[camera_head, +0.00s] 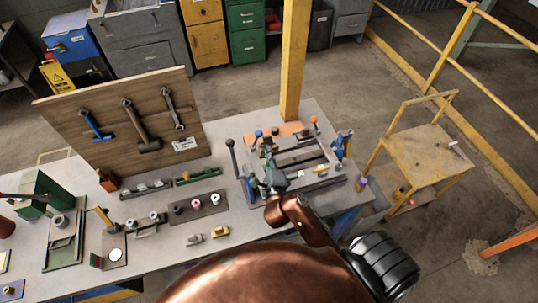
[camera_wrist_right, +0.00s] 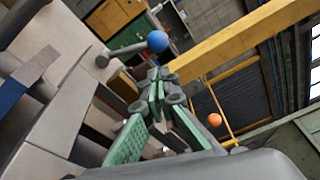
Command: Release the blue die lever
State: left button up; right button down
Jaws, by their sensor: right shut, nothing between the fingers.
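The blue die lever shows in the head view as a small blue ball knob (camera_head: 258,133) at the back left of the machine on the bench. In the right wrist view its blue knob (camera_wrist_right: 157,41) sits on a grey rod, just beyond my fingertips. My right gripper (camera_head: 269,160) reaches over the machine from the front. In the wrist view its green-padded fingers (camera_wrist_right: 154,78) are shut and empty, and the knob looks apart from them. My left gripper is not in view. The machine's middle is partly hidden by my right gripper.
An orange-knobbed lever (camera_head: 314,119) stands right of the blue one; its knob also shows in the wrist view (camera_wrist_right: 215,120). A dark-knobbed lever (camera_head: 230,143) stands at the machine's left. A yellow post (camera_head: 294,60) rises behind. A tool board (camera_head: 125,120) stands on the left.

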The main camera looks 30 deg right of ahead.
jog(key=x, duration=0.5)
jog(key=shift+w+d, duration=0.15)
jog(key=shift+w, duration=0.2)
jog(key=shift+w+p, duration=0.1)
jog(key=shift+p, duration=0.25)
